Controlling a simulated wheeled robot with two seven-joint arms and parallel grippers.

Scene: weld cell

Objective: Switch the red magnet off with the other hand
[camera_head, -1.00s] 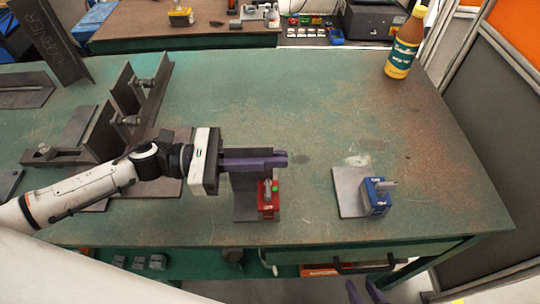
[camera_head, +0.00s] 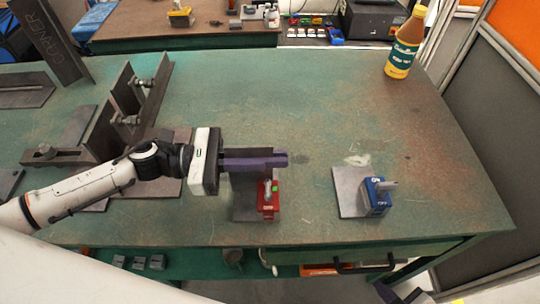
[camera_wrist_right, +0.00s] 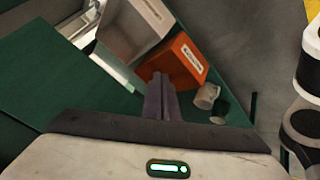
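The red magnet (camera_head: 268,208) sits on a dark steel plate (camera_head: 243,207) near the bench's front edge, with a green mark and a grey knob on top. My left gripper (camera_head: 286,158) lies just behind it, its purple fingers close together over the plate's far part; whether they pinch anything is hidden. My right gripper (camera_head: 388,292) shows only partly at the bottom edge, below the front of the bench and away from the magnet. In the right wrist view its purple fingers (camera_wrist_right: 160,78) are together with nothing visible between them.
A blue magnet (camera_head: 376,197) sits on another steel plate (camera_head: 348,190) to the right. Steel angles and clamps (camera_head: 125,115) fill the bench's left side. A yellow bottle (camera_head: 404,45) stands at the back right. An orange bin (camera_wrist_right: 180,62) is near my right gripper. The bench middle is clear.

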